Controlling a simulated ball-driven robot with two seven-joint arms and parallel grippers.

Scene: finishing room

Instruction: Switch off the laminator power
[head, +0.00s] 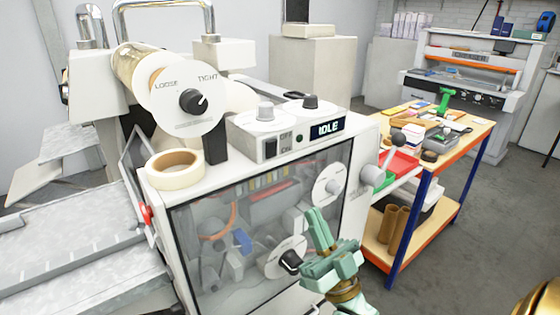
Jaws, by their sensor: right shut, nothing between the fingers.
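The laminator (365,130) is a white machine with a clear front panel (225,225) showing its inner parts. Its raised control box has a dark rocker switch (270,148) beside the words OFF and ON. I cannot tell which way the rocker is tipped. My right gripper (317,216), with pale green fingers, is shut and empty. It appears in front of the clear panel, below and to the right of the switch and apart from it. My left gripper is not in view.
A tape roll (175,168) sits on the laminator's left top corner. A LOOSE/TIGHT dial (192,102) stands above. Other knobs include a black one (290,262) near my gripper.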

